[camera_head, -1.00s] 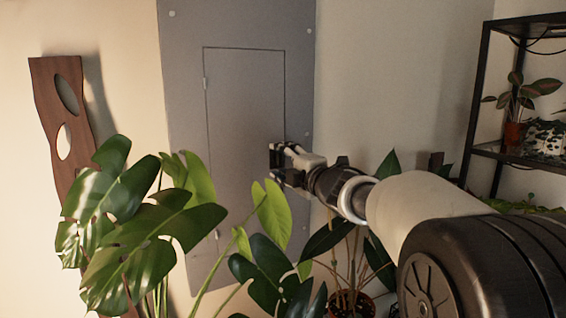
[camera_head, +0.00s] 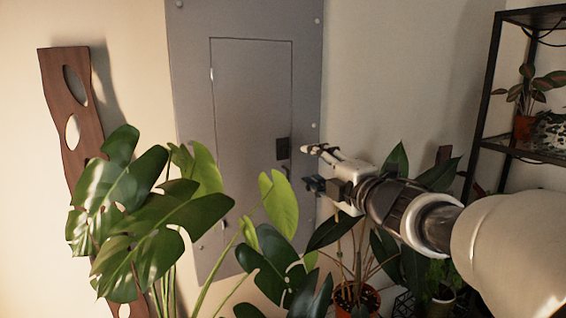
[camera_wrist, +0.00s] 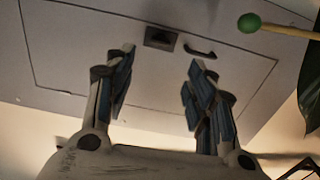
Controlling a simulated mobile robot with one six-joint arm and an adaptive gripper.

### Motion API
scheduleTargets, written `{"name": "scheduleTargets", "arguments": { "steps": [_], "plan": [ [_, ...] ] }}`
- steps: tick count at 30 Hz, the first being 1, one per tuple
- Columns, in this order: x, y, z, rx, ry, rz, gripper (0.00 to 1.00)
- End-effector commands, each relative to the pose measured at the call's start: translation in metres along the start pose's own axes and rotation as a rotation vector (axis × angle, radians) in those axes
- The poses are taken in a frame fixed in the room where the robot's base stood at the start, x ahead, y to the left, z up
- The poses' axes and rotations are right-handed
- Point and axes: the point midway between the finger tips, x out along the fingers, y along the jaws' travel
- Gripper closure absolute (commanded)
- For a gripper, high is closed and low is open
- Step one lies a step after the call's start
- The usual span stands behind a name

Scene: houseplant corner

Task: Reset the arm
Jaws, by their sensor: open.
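My gripper (camera_head: 310,167) is open and empty in the head view, in front of the wall and just right of the grey panel's lower right part. The wrist view shows its two fingers (camera_wrist: 158,90) spread wide with nothing between them. The grey panel (camera_head: 245,100) has a shut door with a dark latch (camera_head: 283,149) at its right edge. In the wrist view the latch (camera_wrist: 160,39) and a dark curved handle (camera_wrist: 200,49) lie beyond the fingertips, apart from them.
A large leafy plant (camera_head: 130,215) fills the lower left. A potted plant (camera_head: 355,297) stands below my arm. A black shelf (camera_head: 483,110) with small plants is at the right. A green-tipped stick (camera_wrist: 249,22) shows in the wrist view. A wooden wall piece (camera_head: 72,100) is at far left.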

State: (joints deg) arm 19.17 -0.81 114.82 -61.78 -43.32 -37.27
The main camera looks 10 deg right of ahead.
Motion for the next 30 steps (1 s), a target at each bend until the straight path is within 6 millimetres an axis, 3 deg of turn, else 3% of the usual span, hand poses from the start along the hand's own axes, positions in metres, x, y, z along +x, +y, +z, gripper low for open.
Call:
{"name": "scheduleTargets", "arguments": {
  "steps": [12,17,20,23,26,30],
  "plan": [
    [-0.004,0.001,0.002,0.021,-0.025,-0.005,0.5],
    [-0.029,-0.002,0.013,0.206,-0.207,-0.039,0.5],
    [-0.065,-0.021,0.018,0.427,-0.387,-0.087,0.5],
    [-0.111,-0.057,0.013,0.678,-0.565,-0.157,0.5],
    [-0.163,-0.104,-0.009,0.932,-0.729,-0.253,0.5],
    [-0.231,-0.166,-0.058,1.232,-0.915,-0.414,0.5]
  ]
}}
